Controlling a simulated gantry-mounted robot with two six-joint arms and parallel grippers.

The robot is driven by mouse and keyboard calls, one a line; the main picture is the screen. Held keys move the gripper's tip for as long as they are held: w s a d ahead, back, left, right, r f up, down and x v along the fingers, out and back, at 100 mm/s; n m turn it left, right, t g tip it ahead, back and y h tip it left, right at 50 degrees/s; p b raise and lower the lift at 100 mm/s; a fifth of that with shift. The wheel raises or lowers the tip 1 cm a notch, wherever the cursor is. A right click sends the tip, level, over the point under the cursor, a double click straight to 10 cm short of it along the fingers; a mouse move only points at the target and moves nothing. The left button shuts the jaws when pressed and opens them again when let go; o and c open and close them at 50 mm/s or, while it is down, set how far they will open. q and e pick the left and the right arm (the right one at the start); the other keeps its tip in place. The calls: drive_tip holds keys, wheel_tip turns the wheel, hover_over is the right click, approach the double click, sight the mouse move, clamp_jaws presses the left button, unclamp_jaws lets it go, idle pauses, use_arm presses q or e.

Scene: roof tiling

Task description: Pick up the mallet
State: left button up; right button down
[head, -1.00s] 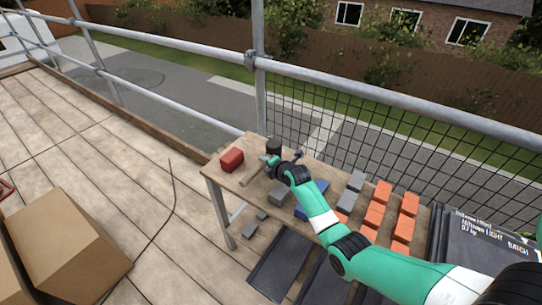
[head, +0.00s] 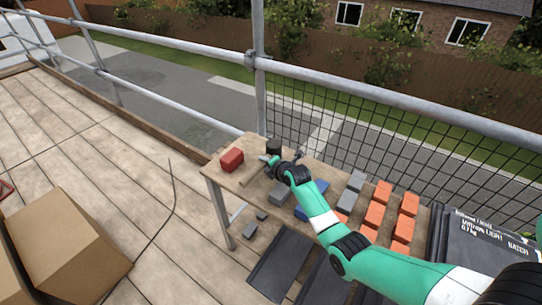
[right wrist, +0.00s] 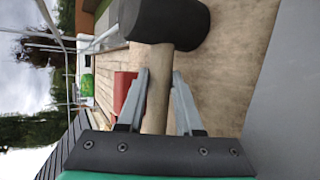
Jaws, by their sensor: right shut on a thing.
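The mallet has a black head (right wrist: 165,20) and a pale wooden handle (right wrist: 157,85). In the head view its black head (head: 274,147) shows at the far left end of the workbench, just beyond my right gripper. My right gripper (head: 266,160) is at the bench top. In the right wrist view my right gripper's two grey fingers (right wrist: 158,92) lie either side of the handle, close below the head, and are shut on it. Whether the mallet is clear of the bench is hard to tell. My left gripper is not in view.
The wooden bench (head: 217,172) bears a red block (head: 232,159) left of my gripper. Grey and blue items lie under my arm, with several orange tiles (head: 376,214) to the right. Dark slabs (head: 281,265) lie in front. A mesh guardrail (head: 400,150) runs behind.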

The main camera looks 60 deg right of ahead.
drive_tip(key=shift+r+p, duration=0.45)
drive_tip(key=shift+r, duration=0.3)
wheel_tip(320, 180, up, 3)
drive_tip(key=shift+f+p, duration=0.2)
drive_tip(key=shift+p, duration=0.75)
drive_tip(key=p+v, duration=1.2)
drive_tip(key=v, duration=0.4)
drive_tip(key=shift+a+r, duration=0.3)
drive_tip(key=shift+r, duration=0.1)
drive_tip(key=c, duration=1.1)
unclamp_jaws()
clamp_jaws()
